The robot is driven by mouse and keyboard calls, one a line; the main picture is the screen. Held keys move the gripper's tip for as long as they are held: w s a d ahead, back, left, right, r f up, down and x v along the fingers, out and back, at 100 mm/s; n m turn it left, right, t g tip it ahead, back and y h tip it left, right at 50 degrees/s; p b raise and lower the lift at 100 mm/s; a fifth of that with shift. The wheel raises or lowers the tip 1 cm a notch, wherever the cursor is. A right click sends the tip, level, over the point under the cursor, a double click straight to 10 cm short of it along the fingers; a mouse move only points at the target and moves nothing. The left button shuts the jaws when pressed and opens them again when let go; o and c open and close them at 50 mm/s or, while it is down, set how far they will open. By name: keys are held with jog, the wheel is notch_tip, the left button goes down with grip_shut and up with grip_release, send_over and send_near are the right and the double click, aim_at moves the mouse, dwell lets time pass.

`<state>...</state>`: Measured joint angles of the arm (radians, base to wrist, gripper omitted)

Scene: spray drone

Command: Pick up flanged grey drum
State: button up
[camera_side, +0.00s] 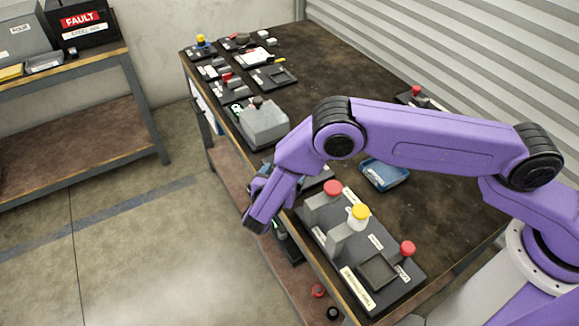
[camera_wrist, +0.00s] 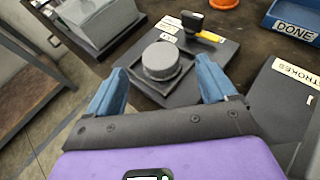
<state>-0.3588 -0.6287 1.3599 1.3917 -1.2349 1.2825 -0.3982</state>
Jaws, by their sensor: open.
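The flanged grey drum (camera_wrist: 161,61) shows in the wrist view as a short round grey piece with a wider rim at its base. It sits in a square dark recess on a flat dark board (camera_wrist: 218,56). My gripper (camera_wrist: 160,68) is open, its two blue fingers apart on the left and right of the drum in the picture, with nothing held. I cannot tell how high the fingers are above the board. In the side view my gripper (camera_side: 258,208) is at the table's near edge, and I cannot make out the drum there.
A large grey block (camera_side: 263,122) stands behind the board. A blue tray (camera_side: 384,174), marked DONE in the wrist view, is to the right. A board with red and yellow-topped pieces (camera_side: 358,262) is in front. A black and yellow piece (camera_wrist: 193,22) stands beside the drum.

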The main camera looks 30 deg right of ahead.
jog(key=shift+x, duration=2.4)
jog(key=shift+d, duration=0.2)
jog(key=c, duration=1)
jog(key=shift+c, duration=0.2)
jog(key=shift+s+a, duration=0.1)
